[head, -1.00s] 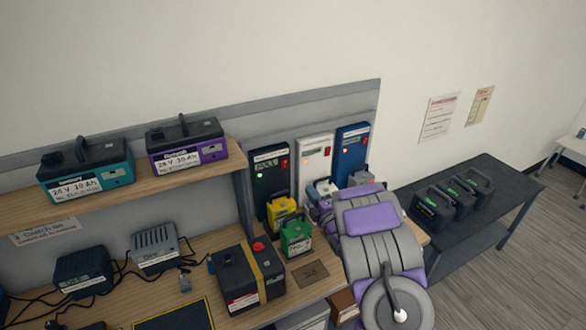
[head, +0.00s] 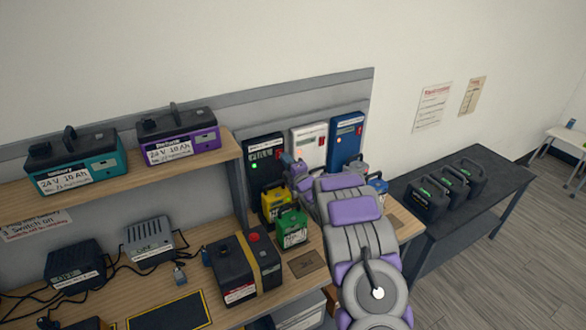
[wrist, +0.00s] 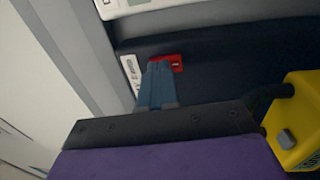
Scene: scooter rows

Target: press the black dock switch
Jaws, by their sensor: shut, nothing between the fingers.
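The black dock (head: 262,178) stands upright against the back panel, left of a white dock and a blue dock. Its display reads FULL and a green light is lit. Its red switch (head: 280,142) is at its upper right. In the wrist view the red switch (wrist: 177,64) shows on the dark dock face, partly covered by the fingertips. My gripper (wrist: 160,66) is shut and empty, its tips overlapping the switch; I cannot tell whether they touch it. In the head view my gripper (head: 292,165) is at the black dock's right edge.
The white dock (head: 309,145) and blue dock (head: 346,140) show orange lights. A yellow battery (head: 276,203) and a green battery (head: 292,229) stand below the black dock. The yellow one is close beside my gripper in the wrist view. A wooden shelf (head: 120,180) is at the left.

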